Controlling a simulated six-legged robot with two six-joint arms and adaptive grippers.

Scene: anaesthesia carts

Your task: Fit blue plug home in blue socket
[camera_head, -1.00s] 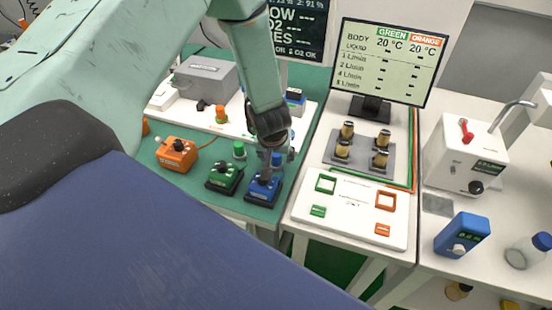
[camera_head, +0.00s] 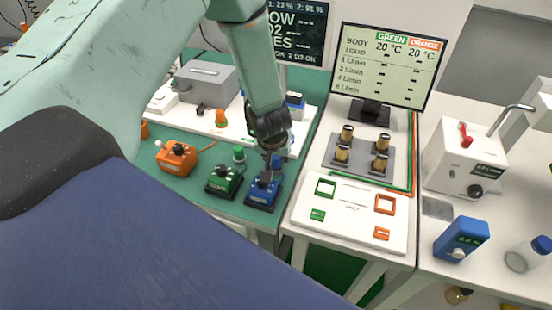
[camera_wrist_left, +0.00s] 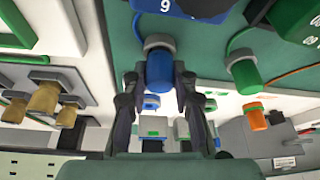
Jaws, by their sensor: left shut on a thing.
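The blue plug (camera_wrist_left: 160,72) is a short blue cylinder with a grey end, between my left gripper's fingers (camera_wrist_left: 160,88) in the left wrist view. The left gripper is shut on it. In the head view the blue plug (camera_head: 277,160) shows beside the left gripper (camera_head: 270,168), just behind the blue dial box (camera_head: 262,194). The plug appears low over the green table. A small blue part (camera_wrist_left: 152,103) shows beyond the plug in the left wrist view; I cannot tell whether it is the blue socket. My right gripper is not in view.
A green dial box (camera_head: 223,181) and an orange one (camera_head: 176,157) stand left of the blue box. A green plug (camera_wrist_left: 245,76) and an orange plug (camera_wrist_left: 254,118) stand nearby. A white board (camera_head: 345,215) with coloured frames lies to the right. A monitor (camera_head: 388,65) stands behind.

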